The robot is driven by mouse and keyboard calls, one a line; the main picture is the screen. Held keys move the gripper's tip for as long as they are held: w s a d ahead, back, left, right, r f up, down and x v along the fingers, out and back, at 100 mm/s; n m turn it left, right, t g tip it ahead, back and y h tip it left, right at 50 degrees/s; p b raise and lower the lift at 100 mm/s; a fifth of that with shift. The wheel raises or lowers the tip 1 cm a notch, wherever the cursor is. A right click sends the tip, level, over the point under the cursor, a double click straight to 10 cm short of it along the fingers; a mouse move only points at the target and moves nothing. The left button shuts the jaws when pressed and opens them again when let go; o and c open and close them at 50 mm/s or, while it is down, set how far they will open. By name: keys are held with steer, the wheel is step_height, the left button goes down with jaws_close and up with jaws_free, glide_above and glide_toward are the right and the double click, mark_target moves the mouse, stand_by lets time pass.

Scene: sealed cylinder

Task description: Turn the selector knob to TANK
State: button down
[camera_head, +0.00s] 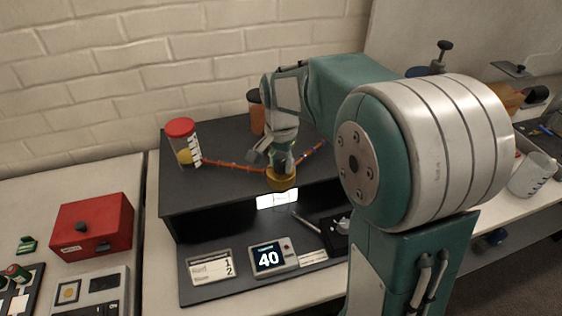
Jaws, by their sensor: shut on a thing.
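A round brass-yellow selector body (282,181) sits at the front edge of the dark raised shelf, where two orange-red tubes meet. My gripper (281,164) points down onto it from above and is shut on the selector knob. The fingers hide most of the knob, so its pointer and any TANK label cannot be read. One tube (232,166) runs left to a clear red-lidded jar (183,142) with something yellow inside. The other tube (314,152) runs right and goes behind my arm.
An orange jar (256,113) with a dark lid stands behind my gripper. Below the shelf are a display reading 40 (270,259) and a label card (211,267). A red box (92,227) stands on the left table. My arm covers the right side of the shelf.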

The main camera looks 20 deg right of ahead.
steer(key=shift+n, duration=0.4)
steer(key=n, duration=0.5)
steer(key=shift+a, duration=0.1)
steer(key=n, duration=0.6)
stand_by(0.3)
steer(key=shift+c, duration=1.7)
jaws_free()
steer(key=shift+f, duration=0.1)
